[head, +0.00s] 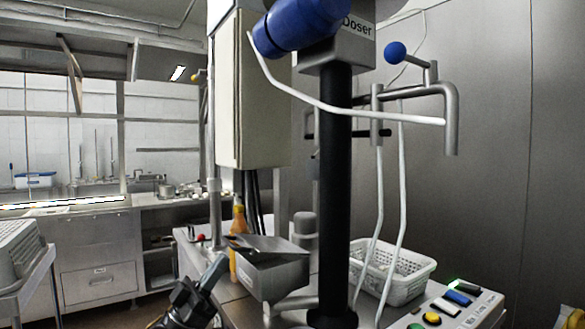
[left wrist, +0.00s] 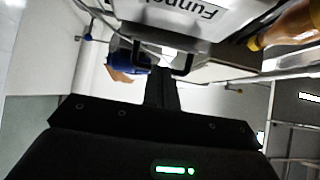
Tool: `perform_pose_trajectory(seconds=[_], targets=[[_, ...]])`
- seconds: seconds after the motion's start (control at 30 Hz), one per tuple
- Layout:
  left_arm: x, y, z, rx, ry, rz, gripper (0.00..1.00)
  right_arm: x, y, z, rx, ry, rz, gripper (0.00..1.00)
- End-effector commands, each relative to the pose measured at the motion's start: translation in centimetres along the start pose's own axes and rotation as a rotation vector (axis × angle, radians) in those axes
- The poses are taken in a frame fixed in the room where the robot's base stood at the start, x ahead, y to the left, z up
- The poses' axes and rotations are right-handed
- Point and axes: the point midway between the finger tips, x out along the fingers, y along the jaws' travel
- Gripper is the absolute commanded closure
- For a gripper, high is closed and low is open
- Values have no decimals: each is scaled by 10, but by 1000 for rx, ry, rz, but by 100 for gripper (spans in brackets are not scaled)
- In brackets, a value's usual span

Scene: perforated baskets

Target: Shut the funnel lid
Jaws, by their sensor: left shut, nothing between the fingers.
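The funnel (head: 275,277) is a grey metal box on the steel machine top, left of the black column. A dark flat panel (head: 268,245) shows at its top; I cannot tell for sure how far its lid stands open. My left gripper (head: 217,270) is just left of the funnel, pointing up towards it, shut and empty. In the left wrist view, the shut fingers (left wrist: 161,88) point at a pale surface labelled "Funnel" (left wrist: 193,12), with a dark bracket-like handle (left wrist: 181,65) close beyond the tips. Contact is unclear. My right gripper is not in view.
An orange bottle (head: 238,222) stands behind the funnel. The black column (head: 335,190) carries the doser (head: 345,45) above. A white perforated basket (head: 393,272) and coloured buttons (head: 432,318) are to the right. A grey perforated basket (head: 20,250) sits at far left.

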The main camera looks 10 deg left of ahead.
Motion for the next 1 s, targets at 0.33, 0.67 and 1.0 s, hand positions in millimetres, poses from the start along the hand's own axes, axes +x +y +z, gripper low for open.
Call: perform_pose_trajectory(seconds=[0.33,0.67,1.0], targets=[[0,0,0,0,0,0,100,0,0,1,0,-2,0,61],[0,0,0,0,0,0,100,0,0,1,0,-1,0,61],[-20,0,2,0,-3,-1,100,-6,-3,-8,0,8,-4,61]])
